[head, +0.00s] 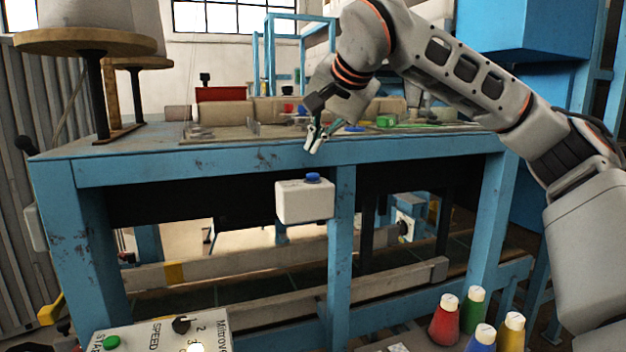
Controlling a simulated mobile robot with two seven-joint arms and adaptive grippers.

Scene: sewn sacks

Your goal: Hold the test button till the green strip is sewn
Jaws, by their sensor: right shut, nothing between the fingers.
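A white box (304,203) with a blue push button (313,178) on top is fixed to the front of the blue workbench, near its middle leg. My right gripper (314,146) is shut and empty. Its fingertips point down and appear just above the blue button, with a visible gap between them. A green strip-like piece (437,125) lies on the bench top to the right of the gripper, partly behind my right arm. I cannot make out any stitching on it. My left gripper is not in view.
The blue bench (250,160) spans the middle. A control panel (150,338) with a green button and a speed dial is at the lower left. Several coloured thread cones (445,320) stand at the lower right. A large spool on a wooden disc (85,42) is at the upper left.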

